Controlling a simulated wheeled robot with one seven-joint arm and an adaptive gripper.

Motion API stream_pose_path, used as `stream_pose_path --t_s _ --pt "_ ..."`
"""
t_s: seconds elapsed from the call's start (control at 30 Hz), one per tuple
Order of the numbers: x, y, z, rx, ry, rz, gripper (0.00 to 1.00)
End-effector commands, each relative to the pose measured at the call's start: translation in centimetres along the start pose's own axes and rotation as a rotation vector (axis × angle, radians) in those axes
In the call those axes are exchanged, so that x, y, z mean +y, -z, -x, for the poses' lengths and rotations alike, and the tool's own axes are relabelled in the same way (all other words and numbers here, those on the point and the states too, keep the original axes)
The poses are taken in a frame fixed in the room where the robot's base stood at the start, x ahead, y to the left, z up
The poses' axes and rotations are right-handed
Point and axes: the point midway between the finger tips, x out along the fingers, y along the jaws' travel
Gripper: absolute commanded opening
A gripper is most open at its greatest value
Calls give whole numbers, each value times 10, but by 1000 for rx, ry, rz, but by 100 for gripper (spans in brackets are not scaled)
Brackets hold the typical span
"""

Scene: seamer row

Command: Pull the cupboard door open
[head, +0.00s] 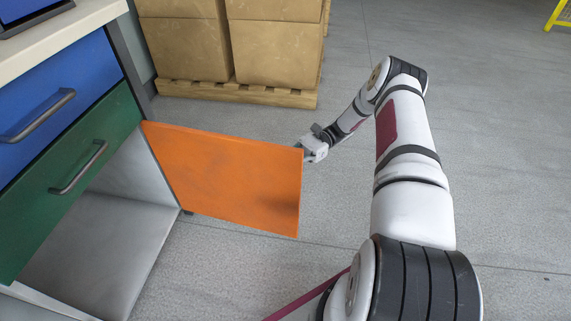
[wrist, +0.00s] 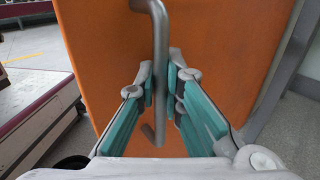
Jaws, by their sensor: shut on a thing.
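The orange cupboard door (head: 225,180) stands wide open, swung out from the cupboard below the green drawer (head: 75,180). The cupboard interior (head: 105,240) shows pale and empty in the visible part. My gripper (head: 314,147) is at the door's free edge, on its far side, with its fingertips hidden by the door in the head view. In the wrist view, the grey bar handle (wrist: 160,40) runs upright on the orange door face (wrist: 215,40). My teal-padded fingers (wrist: 162,90) are on both sides of the bar, shut on it.
A blue drawer (head: 60,85) with a grey bar handle sits above the green one, under a pale worktop (head: 45,35). Cardboard boxes (head: 275,50) stand on a wooden pallet (head: 240,93) behind the door.

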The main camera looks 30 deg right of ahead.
Motion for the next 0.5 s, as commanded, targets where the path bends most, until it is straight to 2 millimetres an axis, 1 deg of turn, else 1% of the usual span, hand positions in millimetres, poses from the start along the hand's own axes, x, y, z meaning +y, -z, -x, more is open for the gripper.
stream_pose_path --t_s 0.03,0.07,0.1,0.37,0.5 --pt "4 2 3 6 -1 -8 0" --pt "4 2 4 6 -1 -8 0" --pt "4 2 4 6 -1 -8 18" --pt "2 1 2 4 0 -4 18" --pt "1 1 7 4 1 -2 18"
